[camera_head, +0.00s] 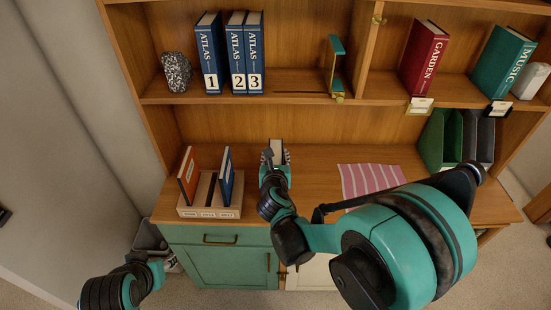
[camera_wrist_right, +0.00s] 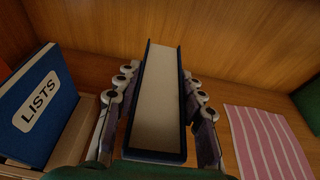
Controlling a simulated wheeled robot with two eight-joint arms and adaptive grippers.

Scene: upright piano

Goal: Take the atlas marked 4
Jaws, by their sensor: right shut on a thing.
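My right gripper (camera_head: 275,161) is over the desk in the head view, shut on a dark blue book (camera_head: 276,146). In the right wrist view the fingers (camera_wrist_right: 157,75) press on both covers of the book (camera_wrist_right: 158,105); its pale page edges face the camera. Its spine and any number are hidden. Atlas 1 (camera_head: 209,55), atlas 2 (camera_head: 236,55) and atlas 3 (camera_head: 254,55) stand upright on the upper shelf. Part of my left arm shows at the lower left; its fingers do not show.
A sorter (camera_head: 208,210) on the desk holds an orange book (camera_head: 188,176) and a blue LISTS book (camera_head: 226,178). A pink striped cloth (camera_head: 368,179) lies right of the gripper. The shelf between atlas 3 and a teal-and-brass bookend (camera_head: 335,68) is clear. A speckled stone (camera_head: 177,72) stands left.

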